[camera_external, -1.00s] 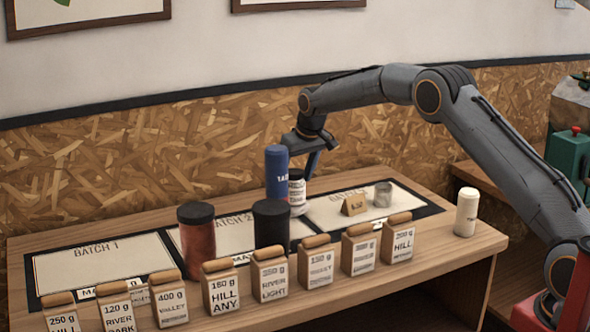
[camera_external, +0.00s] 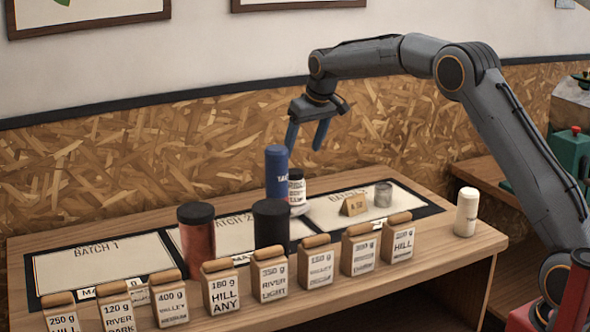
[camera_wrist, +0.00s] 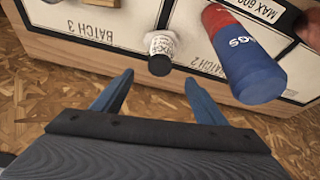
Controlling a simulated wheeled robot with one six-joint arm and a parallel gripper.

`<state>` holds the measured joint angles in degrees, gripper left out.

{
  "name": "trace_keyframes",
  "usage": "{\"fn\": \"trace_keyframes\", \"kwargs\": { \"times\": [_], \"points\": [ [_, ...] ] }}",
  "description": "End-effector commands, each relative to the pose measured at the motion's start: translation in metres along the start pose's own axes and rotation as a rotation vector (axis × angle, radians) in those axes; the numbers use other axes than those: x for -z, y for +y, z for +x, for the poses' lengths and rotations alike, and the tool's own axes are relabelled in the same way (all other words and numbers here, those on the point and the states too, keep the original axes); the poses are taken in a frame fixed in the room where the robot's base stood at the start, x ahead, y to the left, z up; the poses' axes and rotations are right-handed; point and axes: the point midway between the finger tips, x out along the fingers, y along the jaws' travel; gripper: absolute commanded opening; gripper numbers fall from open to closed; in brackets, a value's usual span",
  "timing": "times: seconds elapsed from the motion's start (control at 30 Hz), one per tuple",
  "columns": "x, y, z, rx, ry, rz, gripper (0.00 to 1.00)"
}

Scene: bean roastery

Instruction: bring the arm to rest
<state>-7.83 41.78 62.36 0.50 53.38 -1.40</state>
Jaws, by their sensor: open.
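My gripper (camera_external: 307,135) is open and empty, hanging in the air above the back of the table, over the batch mats. Its two blue fingers point down and stand apart. A small white jar with a black lid (camera_external: 297,187) stands below, beside a tall blue canister (camera_external: 277,170). The jar also shows in the wrist view (camera_wrist: 160,46) with nothing gripping it. My arm arches in from the right.
Several labelled bean bags (camera_external: 222,288) line the table's front edge. A red-brown jar (camera_external: 197,240) and a dark jar (camera_external: 271,222) stand behind them. A small metal cup (camera_external: 383,194) and a tan card (camera_external: 354,205) are on the right mat. A white bottle (camera_external: 466,213) stands at the right.

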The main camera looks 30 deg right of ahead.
Motion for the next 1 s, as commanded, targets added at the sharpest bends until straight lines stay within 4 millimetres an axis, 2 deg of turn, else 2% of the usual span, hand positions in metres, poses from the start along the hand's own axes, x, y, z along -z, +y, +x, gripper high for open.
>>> {"fn": "trace_keyframes", "kwargs": {
  "times": [0.2,0.5,0.57,0.63,0.67,0.77,0.87,1.0],
  "points": [
    [0.000,0.000,-0.014,0.000,0.000,0.000,0.66],
    [-0.001,0.000,-0.014,0.000,-0.002,0.000,0.66],
    [-0.005,-0.002,-0.015,0.002,-0.012,0.004,0.66],
    [-0.020,-0.006,-0.015,0.007,-0.046,0.014,0.66],
    [-0.029,-0.009,-0.016,0.010,-0.067,0.022,0.66],
    [-0.074,-0.021,-0.022,0.020,-0.170,0.058,0.66],
    [-0.135,-0.035,-0.031,0.027,-0.304,0.103,0.66],
    [-0.229,-0.050,-0.054,0.019,-0.497,0.172,0.66]
  ]
}}
